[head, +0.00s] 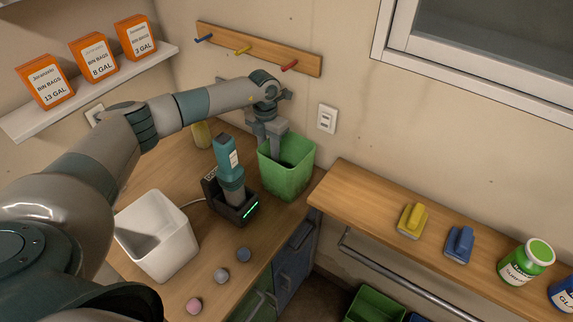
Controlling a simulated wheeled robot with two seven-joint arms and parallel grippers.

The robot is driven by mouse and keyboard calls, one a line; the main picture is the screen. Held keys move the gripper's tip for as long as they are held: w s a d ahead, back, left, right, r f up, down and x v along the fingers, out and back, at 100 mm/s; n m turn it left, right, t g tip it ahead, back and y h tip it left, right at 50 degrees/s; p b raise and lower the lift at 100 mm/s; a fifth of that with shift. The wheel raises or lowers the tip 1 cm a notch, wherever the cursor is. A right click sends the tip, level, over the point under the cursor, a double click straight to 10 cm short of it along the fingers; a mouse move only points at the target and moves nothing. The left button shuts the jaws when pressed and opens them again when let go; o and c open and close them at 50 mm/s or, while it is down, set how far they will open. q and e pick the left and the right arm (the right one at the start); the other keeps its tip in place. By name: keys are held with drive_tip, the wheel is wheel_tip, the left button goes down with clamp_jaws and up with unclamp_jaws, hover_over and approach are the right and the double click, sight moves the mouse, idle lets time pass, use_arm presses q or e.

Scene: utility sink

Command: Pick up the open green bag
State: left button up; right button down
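The open green bag (287,181) stands upright on the wooden counter beside the wall, with its mouth facing up. My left gripper (270,144) points down at the bag's left rim. One finger reaches into the mouth, and the other is close to the outside of the rim. I cannot tell whether the fingers touch or grip the bag wall. My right gripper is not in view.
A teal handheld device (229,165) stands in a black dock (237,205) left of the bag. A white bin (158,240) and small balls (222,275) are nearer. A wooden shelf (345,190) with brushes and jars lies to the right.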

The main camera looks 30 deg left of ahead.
use_arm(q)
drive_tip(key=shift+f, duration=0.7)
clamp_jaws()
